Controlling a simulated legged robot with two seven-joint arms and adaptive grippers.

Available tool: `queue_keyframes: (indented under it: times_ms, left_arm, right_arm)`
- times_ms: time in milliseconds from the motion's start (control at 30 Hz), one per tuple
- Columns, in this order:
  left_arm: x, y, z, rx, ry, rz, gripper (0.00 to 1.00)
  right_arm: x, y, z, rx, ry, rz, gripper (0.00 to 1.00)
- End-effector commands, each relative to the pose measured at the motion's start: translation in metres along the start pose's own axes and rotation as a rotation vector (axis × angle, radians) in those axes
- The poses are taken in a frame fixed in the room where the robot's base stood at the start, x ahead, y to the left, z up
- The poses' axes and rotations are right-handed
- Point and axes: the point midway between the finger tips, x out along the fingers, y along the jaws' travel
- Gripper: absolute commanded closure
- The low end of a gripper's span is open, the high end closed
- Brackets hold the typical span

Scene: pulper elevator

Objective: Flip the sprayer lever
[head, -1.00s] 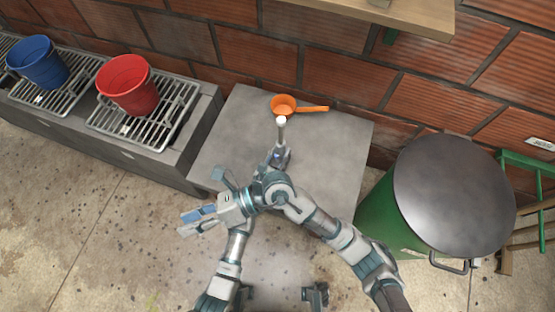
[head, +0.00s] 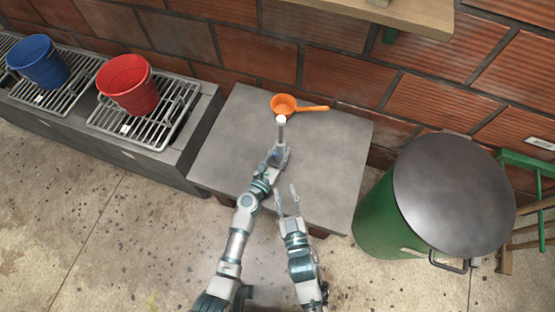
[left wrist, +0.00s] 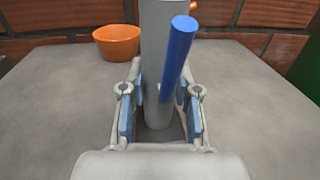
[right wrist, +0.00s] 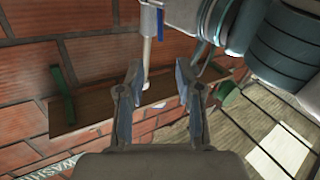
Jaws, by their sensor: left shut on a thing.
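The sprayer is an upright grey pipe with a white top (head: 281,121) on the grey table, and it fills the middle of the left wrist view (left wrist: 158,60). Its blue lever (left wrist: 180,50) slants up along the pipe's right side. My left gripper (head: 279,156) is low on the sprayer, with its blue-padded fingers (left wrist: 160,118) on both sides of the pipe and shut on it. My right gripper (head: 288,196) is open and empty, in front of the sprayer and apart from it. The lever also shows beyond its fingers in the right wrist view (right wrist: 160,24).
An orange scoop (head: 283,104) lies behind the sprayer on the table (head: 225,140). A red bucket (head: 128,86) and a blue bucket (head: 39,62) stand on grates at the left. A green drum (head: 375,215) with a grey lid stands at the right. A brick wall is behind.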

Motion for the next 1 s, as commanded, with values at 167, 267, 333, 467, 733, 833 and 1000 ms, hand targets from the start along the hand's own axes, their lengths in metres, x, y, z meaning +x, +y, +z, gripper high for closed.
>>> queue_keyframes:
  times_ms: [167,267,333,467,733,833,1000]
  left_arm:
    - [0.0,0.0,0.0,0.0,0.0,0.0,1.0]
    - [0.0,0.0,0.0,0.0,0.0,0.0,1.0]
    - [0.0,0.0,0.0,0.0,0.0,0.0,1.0]
    - [0.0,0.0,0.0,0.0,0.0,0.0,1.0]
    - [0.0,0.0,0.0,0.0,-0.001,0.0,1.0]
    - [0.0,0.0,0.0,0.0,-0.001,0.0,1.0]
    - [0.0,0.0,0.0,0.0,-0.001,0.0,1.0]
  right_arm:
    - [0.036,0.0,-0.003,-0.002,0.008,0.0,0.65]
    - [0.058,0.0,-0.003,-0.004,0.007,0.0,0.65]
    - [0.072,0.0,-0.003,-0.004,0.007,0.0,0.65]
    - [0.092,0.0,-0.003,-0.004,0.007,-0.001,0.65]
    - [0.109,-0.001,-0.003,-0.004,0.007,-0.001,0.65]
    - [0.109,-0.001,-0.003,-0.004,0.007,-0.001,0.65]
    - [0.108,-0.001,-0.003,-0.004,0.007,-0.001,0.82]
